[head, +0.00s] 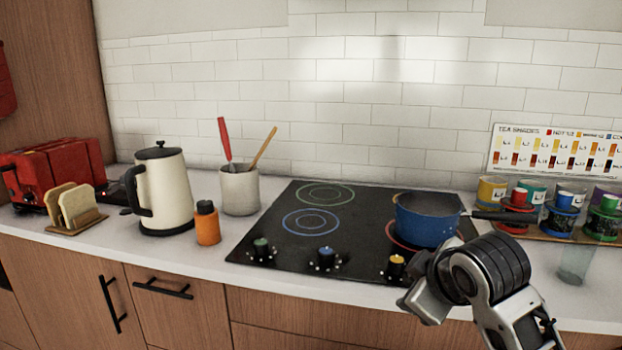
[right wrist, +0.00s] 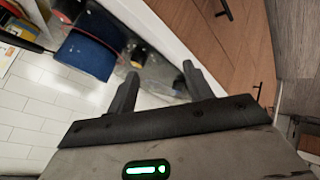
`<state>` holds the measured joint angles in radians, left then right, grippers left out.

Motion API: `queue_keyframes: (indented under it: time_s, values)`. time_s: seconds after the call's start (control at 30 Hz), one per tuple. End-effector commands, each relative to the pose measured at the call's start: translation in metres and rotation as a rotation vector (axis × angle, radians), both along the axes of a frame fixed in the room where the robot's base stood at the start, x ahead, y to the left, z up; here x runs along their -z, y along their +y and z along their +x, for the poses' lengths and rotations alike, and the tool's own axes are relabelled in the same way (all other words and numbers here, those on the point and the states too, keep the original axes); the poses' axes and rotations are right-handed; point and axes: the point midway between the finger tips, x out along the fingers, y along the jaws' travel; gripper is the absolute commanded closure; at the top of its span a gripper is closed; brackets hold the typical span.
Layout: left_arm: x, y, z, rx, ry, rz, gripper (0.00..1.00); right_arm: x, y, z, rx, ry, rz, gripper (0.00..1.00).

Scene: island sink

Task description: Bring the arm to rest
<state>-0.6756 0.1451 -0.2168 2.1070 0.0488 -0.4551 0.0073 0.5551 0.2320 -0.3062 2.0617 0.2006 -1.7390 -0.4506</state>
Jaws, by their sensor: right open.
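My right arm reaches in from the lower right in the head view, with its gripper (head: 415,300) in front of the counter's front edge, near the yellow-marked stove knob. In the right wrist view the gripper (right wrist: 160,86) has its two dark fingers apart with nothing held between them. A blue pot (head: 427,222) with a dark handle sits on the right front burner, behind the gripper and apart from it. It also seems to show in the right wrist view (right wrist: 88,52). My left gripper is not in view.
The black cooktop (head: 270,225) has its left burners bare. To its left stand a utensil crock (head: 239,192), an orange bottle (head: 207,226), a cream kettle (head: 166,195), a bread rack (head: 78,210) and a red toaster (head: 60,168). Several colored tins (head: 561,219) and a clear glass (head: 575,264) stand right.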

Motion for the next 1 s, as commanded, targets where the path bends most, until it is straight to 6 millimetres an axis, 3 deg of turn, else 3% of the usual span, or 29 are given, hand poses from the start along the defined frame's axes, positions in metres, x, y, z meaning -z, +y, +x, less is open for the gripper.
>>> queue_keyframes:
  time_s: [0.03,0.1,0.2,0.3,0.5,0.7,0.77,1.0]
  values:
    - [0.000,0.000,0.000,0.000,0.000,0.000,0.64,0.036,0.000,-0.021,0.034,0.059,0.046,0.49]
    - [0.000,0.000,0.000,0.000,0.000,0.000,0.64,0.074,-0.001,-0.049,0.092,0.121,0.105,0.49]
    - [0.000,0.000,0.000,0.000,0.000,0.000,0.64,0.121,-0.005,-0.094,0.185,0.210,0.178,0.49]
    - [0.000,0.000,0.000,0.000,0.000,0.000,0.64,0.155,-0.010,-0.139,0.283,0.287,0.236,0.49]
    - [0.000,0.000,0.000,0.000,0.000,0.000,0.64,0.192,-0.021,-0.211,0.442,0.396,0.296,0.49]
    - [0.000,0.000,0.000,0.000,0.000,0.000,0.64,0.209,-0.032,-0.268,0.573,0.476,0.321,0.49]
    - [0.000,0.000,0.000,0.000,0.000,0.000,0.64,0.212,-0.035,-0.284,0.610,0.496,0.324,0.49]
    - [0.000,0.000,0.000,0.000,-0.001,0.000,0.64,0.236,-0.013,-0.248,0.514,0.328,0.437,0.49]
